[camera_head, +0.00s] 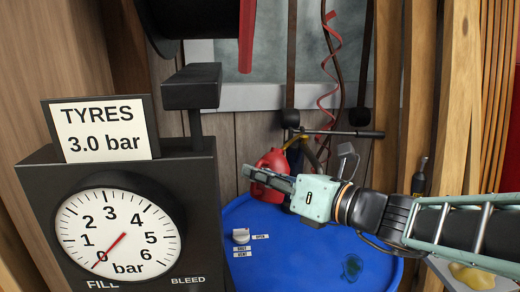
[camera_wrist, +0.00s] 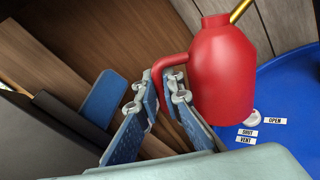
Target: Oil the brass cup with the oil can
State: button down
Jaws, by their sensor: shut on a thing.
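My gripper (camera_head: 258,178) is shut on the handle of the red oil can (camera_head: 270,163) above the blue drum top. In the wrist view, the gripper's blue-padded fingers (camera_wrist: 163,90) close around the handle of the red can (camera_wrist: 222,75). The can is roughly upright, and its brass spout (camera_wrist: 240,10) points up and to the right. I cannot make out a brass cup in either view. A small pale round fitting (camera_head: 241,236) sits on the drum top below the can, beside labels reading OPEN, SHUT and VENT; it is partly hidden in the wrist view.
A black gauge box (camera_head: 200,160) with a TYRES sign stands close on the left. A red coiled hose (camera_head: 328,75) hangs behind. A yellow thing (camera_head: 472,277) lies at lower right.

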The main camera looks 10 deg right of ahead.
aim_at(257, 191)
jog(key=shift+s+a+f+n+t+b, duration=0.15)
jog(key=shift+f+n+b, duration=0.1)
jog(key=shift+f+b, duration=0.8)
jog(key=shift+s+a+f+n+t+b, duration=0.2)
jog(key=shift+f+b, duration=0.45)
jog(key=shift+b, duration=0.7)
notch_tip(257, 191, down, 7)
jog(key=n+b, duration=0.4)
jog(key=b, duration=0.8)
jog(key=shift+s+a, duration=0.2)
jog(key=shift+s, duration=0.1)
jog(key=shift+r, duration=0.1)
notch_tip(257, 191, up, 4)
jog(key=p, duration=0.3)
jog(key=shift+s, duration=0.1)
